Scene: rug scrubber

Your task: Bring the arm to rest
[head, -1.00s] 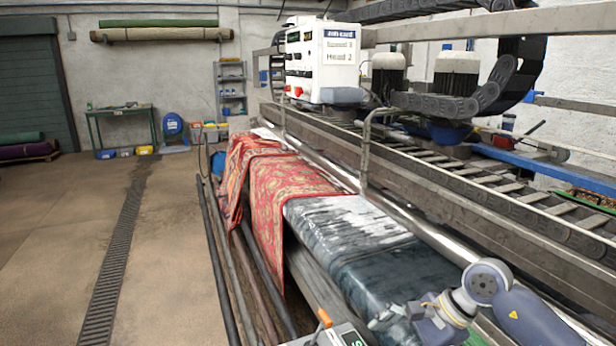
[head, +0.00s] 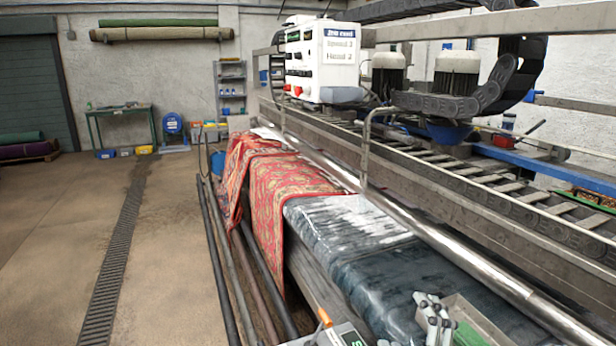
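My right gripper (head: 432,298) shows at the bottom edge, right of centre, as pale grey linkages with dark joints. The rest of my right arm is out of view. The gripper's small size and angle hide whether its fingers are apart. I see nothing clearly held in it. My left gripper is not in view.
A red patterned rug (head: 290,195) hangs over the bed's left side. A steel roller (head: 450,255) and the machine frame run along the right. Long pipes (head: 217,260) lie beside the bed.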

